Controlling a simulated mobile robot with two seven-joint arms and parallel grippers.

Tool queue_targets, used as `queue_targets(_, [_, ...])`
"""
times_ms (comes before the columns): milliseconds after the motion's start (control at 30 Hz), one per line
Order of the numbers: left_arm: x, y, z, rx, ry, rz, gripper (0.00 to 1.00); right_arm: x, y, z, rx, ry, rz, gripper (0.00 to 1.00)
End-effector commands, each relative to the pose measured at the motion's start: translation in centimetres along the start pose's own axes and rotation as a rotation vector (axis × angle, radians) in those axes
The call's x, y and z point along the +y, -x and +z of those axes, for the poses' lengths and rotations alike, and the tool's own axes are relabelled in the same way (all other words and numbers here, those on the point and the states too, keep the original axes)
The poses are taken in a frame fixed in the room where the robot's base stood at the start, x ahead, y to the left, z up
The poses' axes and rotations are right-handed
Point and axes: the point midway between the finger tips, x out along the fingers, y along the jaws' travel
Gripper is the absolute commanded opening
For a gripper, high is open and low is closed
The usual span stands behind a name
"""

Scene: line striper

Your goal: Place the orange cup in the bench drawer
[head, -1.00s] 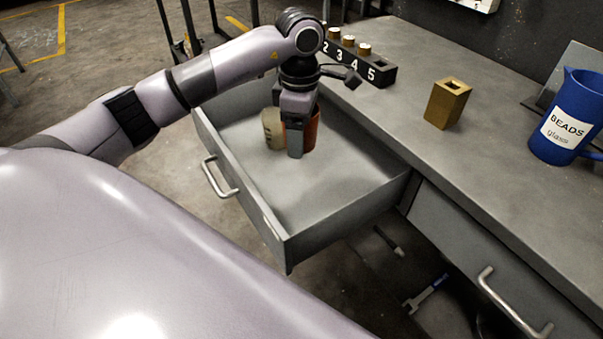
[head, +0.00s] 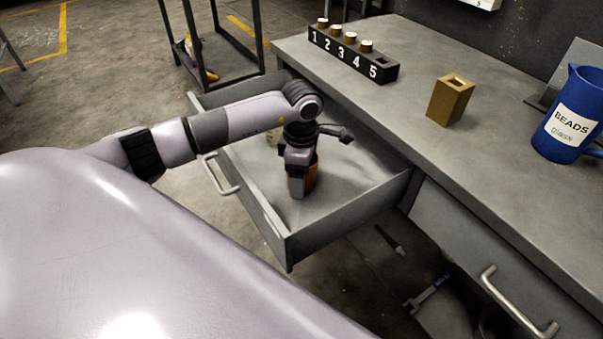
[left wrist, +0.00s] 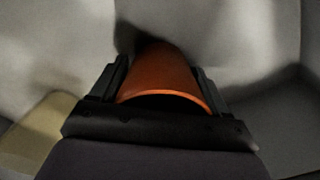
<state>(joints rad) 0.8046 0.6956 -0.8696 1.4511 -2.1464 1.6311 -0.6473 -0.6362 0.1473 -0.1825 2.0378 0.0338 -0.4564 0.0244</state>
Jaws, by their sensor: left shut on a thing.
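The bench drawer (head: 345,222) is pulled out, with its grey floor showing. My left gripper (head: 298,190) is inside the drawer's outline, pointing down and shut on the orange cup (head: 311,177). In the left wrist view, the orange cup (left wrist: 165,75) sits between the two dark fingers, its rim towards the camera. I cannot tell whether its base touches the drawer floor. A tan shape (left wrist: 40,130) shows at lower left in the wrist view. My right gripper is out of view.
The bench top (head: 400,125) carries a black numbered rack (head: 352,62) with several pegs, a brass block (head: 450,100) and a blue beads jug (head: 568,115). A second drawer (head: 470,245) at right is shut. The drawer floor right of the orange cup is clear.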

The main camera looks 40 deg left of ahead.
Motion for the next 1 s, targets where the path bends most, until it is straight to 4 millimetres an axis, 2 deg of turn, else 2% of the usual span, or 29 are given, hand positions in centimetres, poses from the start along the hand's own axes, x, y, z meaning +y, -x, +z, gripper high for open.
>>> queue_targets(167, [0.0, -0.3, 0.0, 0.000, 0.000, 0.000, 0.40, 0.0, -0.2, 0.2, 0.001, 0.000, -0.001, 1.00])
queue_targets(200, [0.0, -0.4, 0.0, 0.000, 0.000, 0.000, 0.79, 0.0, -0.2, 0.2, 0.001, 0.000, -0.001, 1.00])
queue_targets(267, [0.0, -0.3, 0.0, 0.000, 0.000, 0.000, 0.98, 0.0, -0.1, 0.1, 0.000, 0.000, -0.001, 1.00])
queue_targets(533, [0.0, -0.1, 0.0, 0.000, 0.000, 0.000, 1.00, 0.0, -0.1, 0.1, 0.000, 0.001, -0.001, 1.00])
queue_targets(667, [0.1, 0.8, 0.0, 0.000, -0.001, 0.002, 1.00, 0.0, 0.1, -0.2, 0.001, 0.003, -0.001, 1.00])
queue_targets(1000, [0.1, 7.9, 0.0, -0.001, 0.000, 0.005, 1.00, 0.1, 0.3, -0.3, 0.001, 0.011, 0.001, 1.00])
